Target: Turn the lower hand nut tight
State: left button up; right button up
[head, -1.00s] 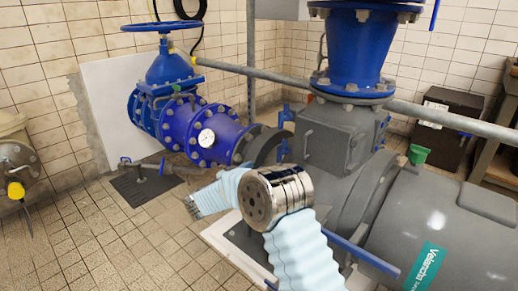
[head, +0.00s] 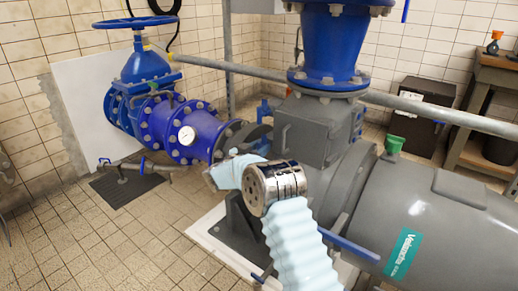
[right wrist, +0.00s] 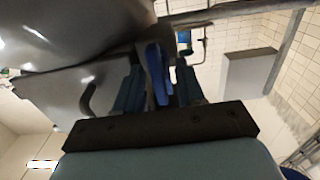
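A blue hand nut (right wrist: 157,73) shows as a narrow upright bar in the right wrist view. It stands in line with the gap between the dark fingers of my right gripper (right wrist: 159,90). The fingers are apart, with a thin gap on each side of the blue bar; I cannot tell how deep it sits between them. In the head view my right arm's pale blue sleeve and chrome joint reach to the left side of the grey pump, and the fingertips cannot be made out. Another blue piece (head: 262,109) shows higher up beside the grey cover there. My left gripper is not in view.
The grey pump housing (head: 305,130), with a handle on its cover, is close to my right arm. A blue bar (head: 349,246) lies right of the arm.

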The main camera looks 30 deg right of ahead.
grip_shut()
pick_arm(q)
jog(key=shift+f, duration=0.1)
